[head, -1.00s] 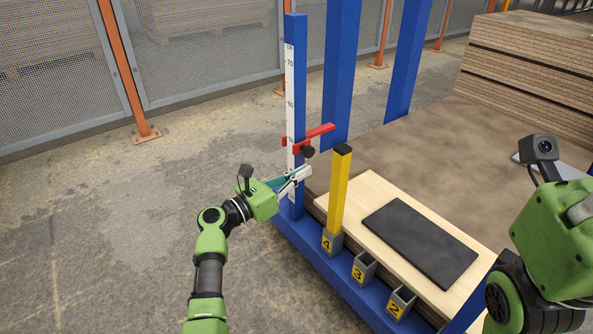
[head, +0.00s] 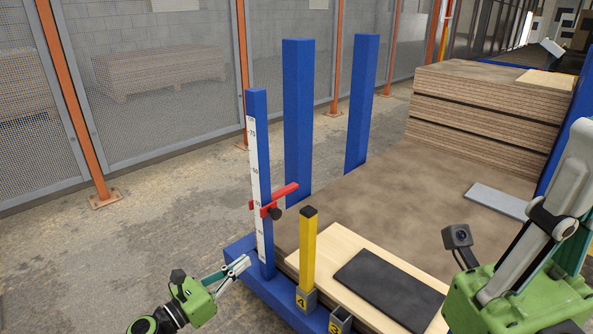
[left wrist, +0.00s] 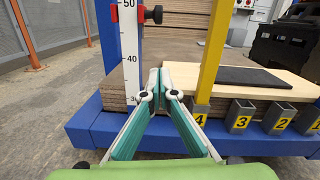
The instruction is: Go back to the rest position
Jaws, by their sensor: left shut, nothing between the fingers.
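My left gripper (head: 245,264) is shut and empty in the head view, low beside the blue post with the white scale (head: 252,180). In the left wrist view its fingertips (left wrist: 160,82) meet just right of the scale, below the red slider (left wrist: 117,10). The red slider (head: 273,200) with its black knob sits on the post, apart from my gripper. My right gripper (head: 530,265) is at the lower right of the head view, close to the camera and partly cut off; its fingertips are not clearly shown.
A yellow post with a black cap (head: 308,245) stands in socket 4, beside a pale board (head: 330,245) carrying a dark plate (head: 390,288). Stacked brown boards (head: 480,115) lie behind. Mesh fencing (head: 150,100) lines the back; the floor at left (head: 90,265) is clear.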

